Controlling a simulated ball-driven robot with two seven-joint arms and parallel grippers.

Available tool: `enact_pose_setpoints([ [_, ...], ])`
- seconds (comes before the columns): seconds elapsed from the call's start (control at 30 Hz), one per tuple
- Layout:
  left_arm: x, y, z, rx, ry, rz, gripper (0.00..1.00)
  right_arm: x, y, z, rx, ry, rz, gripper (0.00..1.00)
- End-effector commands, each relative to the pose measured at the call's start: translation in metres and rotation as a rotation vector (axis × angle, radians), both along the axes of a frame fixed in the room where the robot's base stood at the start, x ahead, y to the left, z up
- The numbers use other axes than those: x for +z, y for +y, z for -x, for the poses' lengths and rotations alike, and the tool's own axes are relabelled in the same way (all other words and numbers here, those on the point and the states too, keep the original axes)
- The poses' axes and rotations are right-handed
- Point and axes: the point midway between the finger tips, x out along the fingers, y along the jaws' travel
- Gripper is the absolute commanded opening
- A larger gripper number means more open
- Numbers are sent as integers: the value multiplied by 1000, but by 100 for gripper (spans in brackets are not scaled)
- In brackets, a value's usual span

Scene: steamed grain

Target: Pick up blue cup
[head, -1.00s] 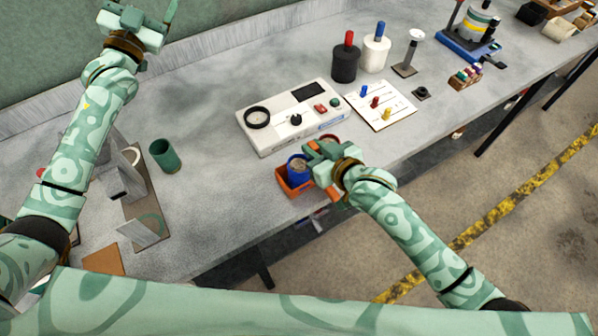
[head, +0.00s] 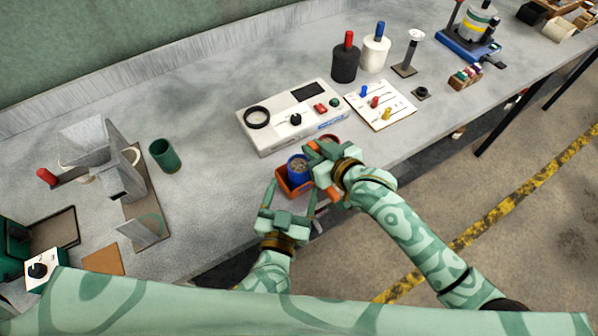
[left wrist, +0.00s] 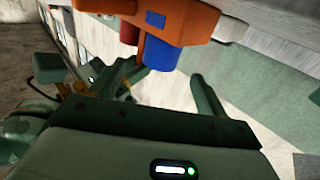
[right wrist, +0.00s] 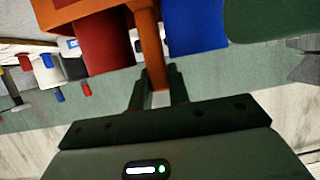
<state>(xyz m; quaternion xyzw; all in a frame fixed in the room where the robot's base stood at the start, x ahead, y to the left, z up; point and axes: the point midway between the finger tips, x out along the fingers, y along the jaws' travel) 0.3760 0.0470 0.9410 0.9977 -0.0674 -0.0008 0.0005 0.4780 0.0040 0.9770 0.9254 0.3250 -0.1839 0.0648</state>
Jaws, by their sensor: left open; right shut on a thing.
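The blue cup (head: 296,178) stands in an orange carrier (head: 282,185) at the front edge of the bench, with brownish contents visible at its top. It also shows in the left wrist view (left wrist: 162,56) and right wrist view (right wrist: 195,25). A red cup (right wrist: 103,42) sits on the other side of the carrier's handle (right wrist: 150,50). My right gripper (right wrist: 158,88) is shut on that orange handle. My left gripper (head: 290,198) is open and empty, its fingers pointing toward the blue cup, apart from it.
A white instrument (head: 290,117) stands behind the carrier, with a pegged board (head: 380,105) at its right. A green cup (head: 164,156) and grey upright plates (head: 120,180) stand left. The bench between green cup and carrier is clear.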

Motion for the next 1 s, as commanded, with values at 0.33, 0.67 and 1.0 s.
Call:
enact_pose_setpoints([
  [0.33, 1, -4, -46, -1, -4, -4, 76, -1, 0, 0, 0, 2, 1, 0],
  [0.67, 0, -7, -63, 0, 0, -1, 76, -1, 0, 0, 0, 2, 1, 0],
  [1.0, 0, -7, -63, 0, -1, -1, 19, -1, 0, 0, 0, 2, 1, 0],
])
